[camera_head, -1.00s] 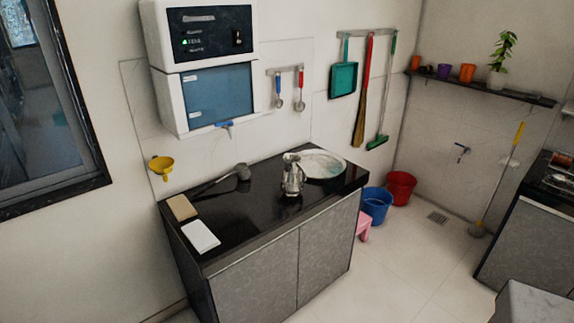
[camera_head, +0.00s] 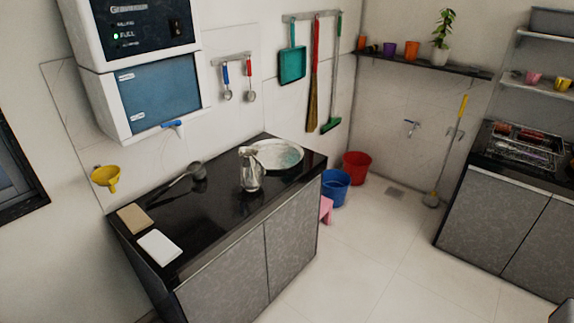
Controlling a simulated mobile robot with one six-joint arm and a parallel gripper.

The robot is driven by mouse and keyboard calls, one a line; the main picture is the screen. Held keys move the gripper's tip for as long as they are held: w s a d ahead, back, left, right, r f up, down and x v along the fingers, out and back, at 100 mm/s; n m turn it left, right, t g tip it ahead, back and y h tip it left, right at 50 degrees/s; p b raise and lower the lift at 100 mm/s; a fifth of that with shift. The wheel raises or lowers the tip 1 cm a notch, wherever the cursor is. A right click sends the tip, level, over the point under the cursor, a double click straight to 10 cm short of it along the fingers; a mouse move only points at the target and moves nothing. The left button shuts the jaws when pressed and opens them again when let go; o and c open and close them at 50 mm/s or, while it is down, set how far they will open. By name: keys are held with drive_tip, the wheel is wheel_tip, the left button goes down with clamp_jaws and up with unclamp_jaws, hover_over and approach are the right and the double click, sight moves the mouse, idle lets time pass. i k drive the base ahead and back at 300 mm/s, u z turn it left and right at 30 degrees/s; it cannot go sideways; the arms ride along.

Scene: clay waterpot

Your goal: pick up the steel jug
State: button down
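The steel jug (camera_head: 251,170) stands upright on the black countertop (camera_head: 205,222), near its right part. It is shiny and silver, with a spout at the top left. A round steel plate (camera_head: 290,158) lies just behind it and to its right, partly covered by the jug in this view.
A dark ladle (camera_head: 186,175), a tan block (camera_head: 135,217) and a white block (camera_head: 160,246) lie on the counter left of the jug. A water purifier (camera_head: 140,100) hangs above. Blue (camera_head: 335,187) and red (camera_head: 356,167) buckets stand right. The floor in front is clear.

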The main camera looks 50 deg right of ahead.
sight(251, 177)
drive_tip(key=z, duration=1.15)
drive_tip(key=k, duration=1)
drive_tip(key=u, duration=0.1)
drive_tip(key=i, duration=0.9)
drive_tip(key=z, duration=0.1)
